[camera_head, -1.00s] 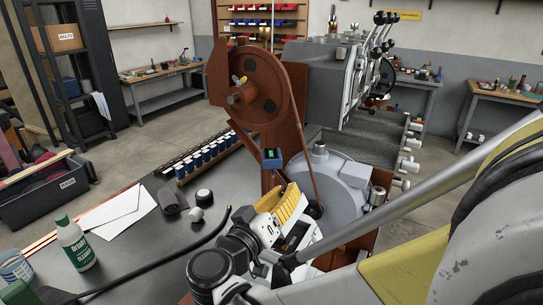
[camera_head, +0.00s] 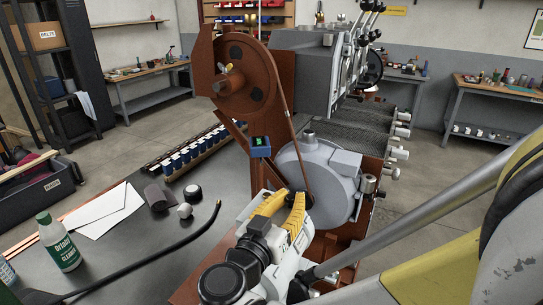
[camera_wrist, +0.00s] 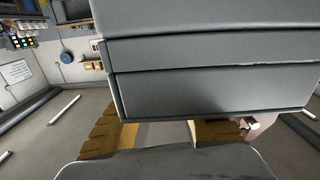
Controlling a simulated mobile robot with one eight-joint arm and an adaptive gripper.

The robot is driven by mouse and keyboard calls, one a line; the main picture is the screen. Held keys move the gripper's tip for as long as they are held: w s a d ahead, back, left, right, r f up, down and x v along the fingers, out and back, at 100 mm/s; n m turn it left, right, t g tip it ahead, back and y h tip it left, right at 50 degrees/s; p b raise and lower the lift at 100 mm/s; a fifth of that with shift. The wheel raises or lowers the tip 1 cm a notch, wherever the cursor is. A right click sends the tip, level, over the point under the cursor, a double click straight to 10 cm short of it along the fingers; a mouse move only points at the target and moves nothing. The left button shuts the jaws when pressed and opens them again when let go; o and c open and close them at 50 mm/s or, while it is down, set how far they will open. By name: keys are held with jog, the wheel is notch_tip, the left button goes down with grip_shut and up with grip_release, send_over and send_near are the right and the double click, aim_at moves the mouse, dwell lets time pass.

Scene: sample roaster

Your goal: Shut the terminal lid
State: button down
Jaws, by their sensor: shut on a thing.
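The grey motor (camera_head: 318,178) stands on the red-brown frame, with a box-like grey housing (camera_head: 345,163) on its right side. In the wrist view a large grey boxy part (camera_wrist: 215,90) with horizontal seams fills the upper middle, very close. I cannot tell which part of it is the terminal lid. My gripper (camera_head: 290,196) is at the motor's near left, its two yellow fingers pointing away from the camera. In the wrist view the fingertips (camera_wrist: 165,135) show apart below the grey part, partly hidden by it. The exact contact is hidden.
A red-brown pulley wheel (camera_head: 246,75) and belt rise behind my gripper. A small blue box with a green display (camera_head: 260,146) is on the frame. The bench (camera_head: 135,240) holds a black hose (camera_head: 150,280), papers (camera_head: 103,214) and a green-white bottle (camera_head: 59,243).

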jog(key=shift+f, duration=0.15)
jog(key=c, duration=1.2)
grip_release()
notch_tip(320, 180, up, 10)
jog(key=shift+r, duration=0.1)
